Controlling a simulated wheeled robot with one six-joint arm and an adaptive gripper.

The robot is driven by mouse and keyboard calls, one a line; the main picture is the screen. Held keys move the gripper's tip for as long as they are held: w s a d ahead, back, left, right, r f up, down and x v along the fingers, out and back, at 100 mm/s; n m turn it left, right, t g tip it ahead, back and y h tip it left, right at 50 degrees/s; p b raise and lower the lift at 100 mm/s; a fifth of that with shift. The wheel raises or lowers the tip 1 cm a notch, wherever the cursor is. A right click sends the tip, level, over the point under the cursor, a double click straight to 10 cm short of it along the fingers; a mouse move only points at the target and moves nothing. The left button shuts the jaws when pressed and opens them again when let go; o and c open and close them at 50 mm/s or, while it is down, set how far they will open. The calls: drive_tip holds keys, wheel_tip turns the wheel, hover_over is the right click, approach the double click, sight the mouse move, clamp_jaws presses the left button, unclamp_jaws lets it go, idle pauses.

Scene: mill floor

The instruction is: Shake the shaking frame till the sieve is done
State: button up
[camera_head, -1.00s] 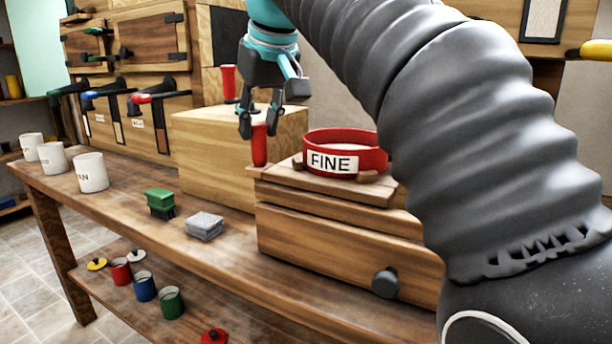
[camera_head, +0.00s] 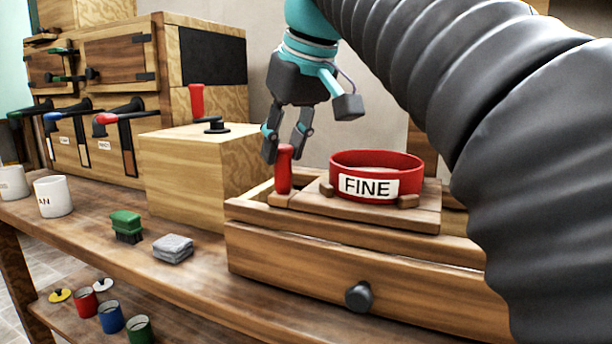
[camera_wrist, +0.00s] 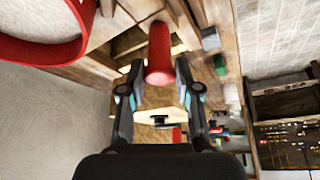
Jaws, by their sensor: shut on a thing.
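The shaking frame (camera_head: 420,217) is a wooden slab lying on top of a wooden box with a drawer. A red upright handle (camera_head: 284,170) stands at its left end. My gripper (camera_head: 286,152) is shut on this handle from above; the wrist view shows the red handle (camera_wrist: 159,55) between the two fingers. The red round sieve (camera_head: 345,162), labelled FINE, sits on the frame between small wooden blocks. White material shows inside it; its depth is hidden. In the wrist view the sieve's red rim (camera_wrist: 45,52) is at top left.
A wooden mill box (camera_head: 190,165) with a red-handled crank stands left of the frame. A green brush (camera_head: 126,222) and folded grey cloth (camera_head: 173,248) lie on the bench. White mugs (camera_head: 53,196) stand at far left. Small coloured pots (camera_head: 110,316) are on the lower shelf.

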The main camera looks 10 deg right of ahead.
drive_tip(key=shift+s+d, duration=0.3)
drive_tip(key=shift+d, duration=0.1)
drive_tip(key=w+a+p, duration=0.1)
drive_tip(key=w+a, duration=0.1)
drive_tip(key=w+a+p, duration=0.2)
drive_tip(key=a, duration=0.1)
drive_tip(key=w+a+p, duration=0.1)
drive_tip(key=w+a, duration=0.1)
drive_tip(key=shift+a, duration=0.3)
drive_tip(key=shift+s, duration=0.1)
drive_tip(key=s+d, duration=0.4)
drive_tip(key=d, duration=0.1)
drive_tip(key=s+d+b, duration=0.1)
drive_tip(key=s+d, duration=0.1)
drive_tip(key=shift+d, duration=0.3)
drive_tip(key=shift+w, duration=0.1)
